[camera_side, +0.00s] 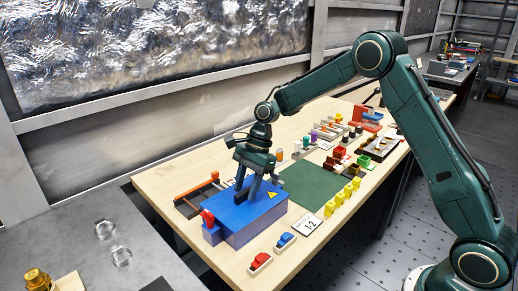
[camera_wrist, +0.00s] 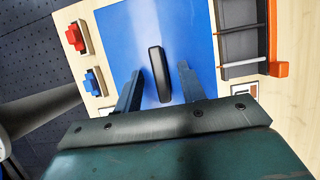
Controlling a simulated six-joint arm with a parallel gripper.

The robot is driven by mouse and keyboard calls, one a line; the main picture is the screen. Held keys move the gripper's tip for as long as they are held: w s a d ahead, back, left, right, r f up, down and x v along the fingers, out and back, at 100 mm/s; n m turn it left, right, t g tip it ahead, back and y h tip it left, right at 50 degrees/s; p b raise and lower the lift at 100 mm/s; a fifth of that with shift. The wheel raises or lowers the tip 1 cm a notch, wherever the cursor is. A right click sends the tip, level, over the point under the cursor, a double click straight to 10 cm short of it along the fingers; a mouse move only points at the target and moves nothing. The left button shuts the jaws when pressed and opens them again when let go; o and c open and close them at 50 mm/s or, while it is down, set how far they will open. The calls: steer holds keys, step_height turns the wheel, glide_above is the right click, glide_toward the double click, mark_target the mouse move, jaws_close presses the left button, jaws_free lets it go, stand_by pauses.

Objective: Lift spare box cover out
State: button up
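The blue box (camera_side: 243,221) stands at the near left of the table, with a yellow warning sign on its top and a red knob (camera_side: 207,216) at its left end. Its blue top, the cover (camera_wrist: 120,45), fills the middle of the wrist view and carries a black bar handle (camera_wrist: 159,74). My gripper (camera_side: 257,190) is over the cover, pointing down. In the wrist view my gripper (camera_wrist: 160,82) is open, one finger on each side of the handle with gaps showing. Whether the fingertips touch the cover is unclear.
A dark tray with an orange handle (camera_side: 190,200) lies close behind the box. A red block (camera_side: 260,262) and a blue block (camera_side: 286,241) sit in front, beside a "1-2" card (camera_side: 306,224). The green mat (camera_side: 308,188) is bare; several small parts lie beyond.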

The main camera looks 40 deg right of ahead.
mark_target(247, 190)
stand_by(0.3)
jaws_close()
steer(key=shift+r, duration=0.1)
steer(key=shift+r, duration=0.15)
step_height(247, 190, up, 18)
steer(key=shift+f, duration=0.2)
stand_by(0.7)
stand_by(0.6)
